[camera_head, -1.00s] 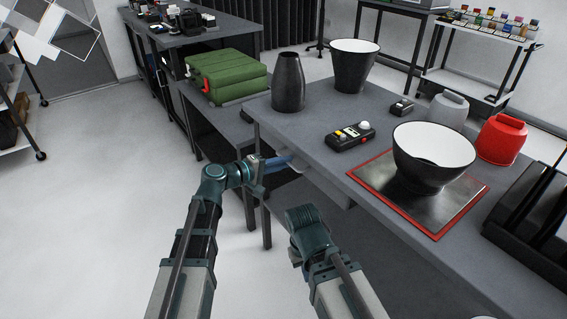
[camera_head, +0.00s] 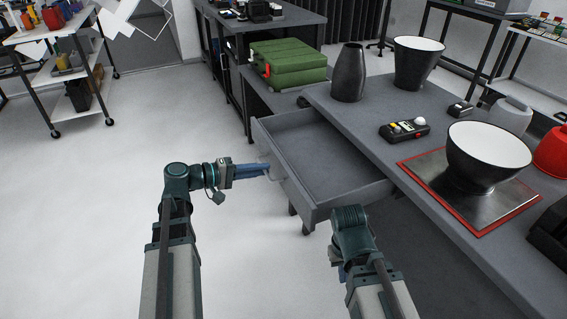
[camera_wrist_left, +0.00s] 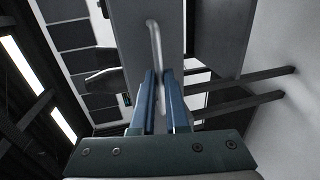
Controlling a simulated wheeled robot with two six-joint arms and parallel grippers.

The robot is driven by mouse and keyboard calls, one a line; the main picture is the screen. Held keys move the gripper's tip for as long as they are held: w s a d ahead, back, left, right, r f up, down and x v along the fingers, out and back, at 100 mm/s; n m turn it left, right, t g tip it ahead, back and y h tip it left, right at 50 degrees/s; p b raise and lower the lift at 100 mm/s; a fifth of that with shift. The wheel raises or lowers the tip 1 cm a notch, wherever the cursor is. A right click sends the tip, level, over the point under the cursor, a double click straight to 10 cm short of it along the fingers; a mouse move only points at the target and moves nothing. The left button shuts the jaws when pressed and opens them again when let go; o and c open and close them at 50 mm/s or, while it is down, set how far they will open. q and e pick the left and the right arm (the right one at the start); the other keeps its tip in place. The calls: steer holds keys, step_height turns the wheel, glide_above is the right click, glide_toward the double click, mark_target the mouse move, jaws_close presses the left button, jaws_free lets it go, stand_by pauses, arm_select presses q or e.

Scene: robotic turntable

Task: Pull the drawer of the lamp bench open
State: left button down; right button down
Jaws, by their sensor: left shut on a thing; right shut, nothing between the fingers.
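The grey drawer (camera_head: 323,160) of the lamp bench (camera_head: 340,107) stands well out from under the bench top, and its inside looks empty. My left gripper (camera_head: 266,169) is at the drawer's front, shut on the drawer handle. In the left wrist view the pale bar handle (camera_wrist_left: 155,42) runs between the two blue fingers (camera_wrist_left: 160,90) along the drawer front (camera_wrist_left: 120,22). My right gripper (camera_head: 343,262) is low, near the drawer's right front corner. It is shut and empty, and its fingertips are mostly hidden behind its wrist.
On the bench top stand a dark vase (camera_head: 349,75), a black-and-white pot (camera_head: 417,62), a control box (camera_head: 405,130) and a bowl (camera_head: 487,155) on a red-edged plate (camera_head: 440,192). A green case (camera_head: 288,64) lies behind.

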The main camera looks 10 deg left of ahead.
arm_select(q)
steer(key=shift+f+v, duration=0.2)
steer(key=shift+v, duration=0.75)
steer(key=shift+f+v, duration=0.2)
steer(key=shift+v, duration=0.8)
steer(key=c, duration=1)
jaws_free()
steer(key=shift+o, duration=0.2)
steer(key=p+v, duration=0.3)
steer(key=v, duration=1.1)
